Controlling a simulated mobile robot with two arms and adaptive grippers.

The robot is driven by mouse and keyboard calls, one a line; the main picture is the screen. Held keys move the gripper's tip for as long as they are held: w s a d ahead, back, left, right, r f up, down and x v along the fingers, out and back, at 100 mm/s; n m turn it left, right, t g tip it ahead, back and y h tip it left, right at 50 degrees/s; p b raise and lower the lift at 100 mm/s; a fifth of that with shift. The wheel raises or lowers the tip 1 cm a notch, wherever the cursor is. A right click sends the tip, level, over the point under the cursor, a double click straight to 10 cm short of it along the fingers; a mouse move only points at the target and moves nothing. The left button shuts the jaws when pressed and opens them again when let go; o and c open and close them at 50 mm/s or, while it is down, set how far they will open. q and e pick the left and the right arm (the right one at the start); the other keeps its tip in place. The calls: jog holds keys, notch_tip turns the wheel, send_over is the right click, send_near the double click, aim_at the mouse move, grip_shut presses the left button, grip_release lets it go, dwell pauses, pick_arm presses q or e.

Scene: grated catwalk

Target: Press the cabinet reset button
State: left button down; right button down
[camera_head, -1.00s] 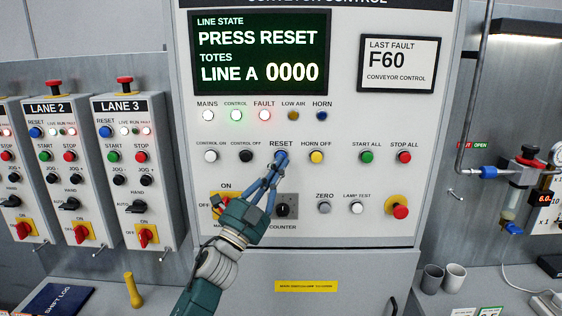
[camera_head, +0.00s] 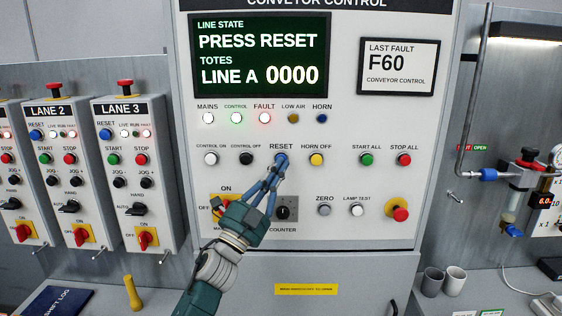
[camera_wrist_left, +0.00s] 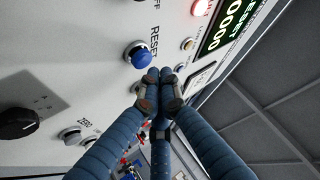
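The blue reset button (camera_wrist_left: 139,55) stands out from the cabinet front (camera_head: 340,220) in the left wrist view, under the word RESET. The screen (camera_head: 262,55) reads PRESS RESET and LINE A 0000. The red FAULT lamp (camera_head: 265,118) is lit. My right gripper is not in view.
A black CONTROL OFF button (camera_head: 246,159) and a yellow HORN OFF button (camera_head: 316,159) flank the reset button. A black counter knob (camera_head: 283,212) sits below it. Lane 3's box (camera_head: 128,180) stands to the left. Two grey cups (camera_head: 443,280) stand at lower right.

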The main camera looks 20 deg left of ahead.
pick_arm(q)
jog(key=shift+w, duration=0.15)
dwell(0.3)
jog(key=shift+w+a, duration=0.1)
jog(key=shift+w, duration=0.2)
jog(key=shift+w+a+b, duration=0.25)
jog(key=shift+w+b, duration=0.3)
jog(key=shift+w, duration=0.15)
dwell(0.9)
jog(key=shift+s, duration=0.1)
jog(key=shift+s+d+p, duration=0.2)
jog(key=shift+s, duration=0.35)
jog(key=shift+s+d+p, duration=0.15)
jog(key=shift+s+p, duration=0.05)
jog(key=shift+s, duration=0.3)
jog(key=s, duration=0.2)
jog(key=s+d+p, duration=0.1)
jog(key=s, duration=0.1)
jog(key=shift+s+d, duration=0.2)
jog(key=shift+s, duration=0.2)
